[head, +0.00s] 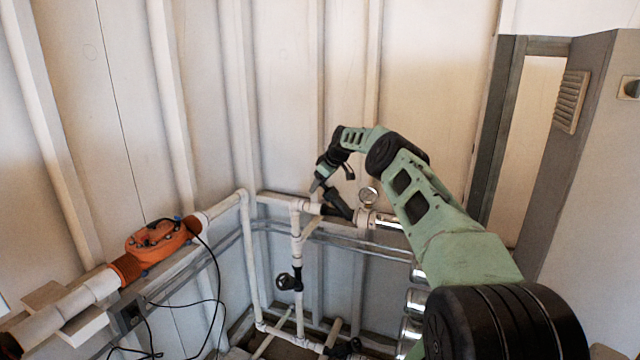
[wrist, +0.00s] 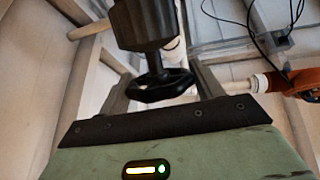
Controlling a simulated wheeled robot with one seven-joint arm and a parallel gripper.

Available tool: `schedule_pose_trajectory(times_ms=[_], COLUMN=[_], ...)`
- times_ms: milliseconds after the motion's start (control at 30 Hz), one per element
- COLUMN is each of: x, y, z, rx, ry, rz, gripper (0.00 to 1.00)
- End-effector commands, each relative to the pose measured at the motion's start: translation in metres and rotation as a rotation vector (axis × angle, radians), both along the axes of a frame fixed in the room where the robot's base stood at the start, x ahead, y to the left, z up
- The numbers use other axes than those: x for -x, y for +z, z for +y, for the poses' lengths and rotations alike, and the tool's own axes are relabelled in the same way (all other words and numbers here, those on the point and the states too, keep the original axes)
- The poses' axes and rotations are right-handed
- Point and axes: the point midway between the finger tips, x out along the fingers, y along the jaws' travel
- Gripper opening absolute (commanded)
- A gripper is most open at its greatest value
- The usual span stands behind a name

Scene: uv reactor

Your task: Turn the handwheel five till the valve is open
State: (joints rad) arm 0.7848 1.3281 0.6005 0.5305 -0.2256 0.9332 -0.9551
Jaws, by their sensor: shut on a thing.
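A black handwheel (wrist: 155,86) shows in the wrist view below the dark valve body (wrist: 145,22) it is fitted to. My gripper (wrist: 160,82) has one finger on either side of the wheel's rim and is shut on it. In the head view, my gripper (head: 322,182) reaches down to a black valve (head: 338,206) on the white pipework by the back wall. The wheel itself is mostly hidden by the gripper there. No number is readable on the wheel, and I cannot tell how far the valve is open.
Another black valve (head: 290,281) sits lower on a vertical pipe. An orange flanged unit (head: 157,242) with loose black cables is at left. A grey cabinet (head: 585,150) stands at right.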

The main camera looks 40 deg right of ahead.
Motion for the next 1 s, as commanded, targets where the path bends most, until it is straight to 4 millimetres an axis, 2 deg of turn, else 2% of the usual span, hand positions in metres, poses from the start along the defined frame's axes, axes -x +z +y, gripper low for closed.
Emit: schedule_pose_trajectory(times_ms=[367,400,467,833,1000], x=[0.0,0.0,0.0,0.002,0.01], y=[-0.002,-0.002,-0.002,0.002,0.015], z=[0.001,0.001,0.001,0.0,-0.002], rx=[-0.002,-0.002,-0.002,-0.001,0.002], ry=[0.005,0.005,0.005,0.002,0.003], rz=[0.004,0.004,0.004,0.001,0.0], gripper=[0.43,0.71,0.86,0.86,0.86])
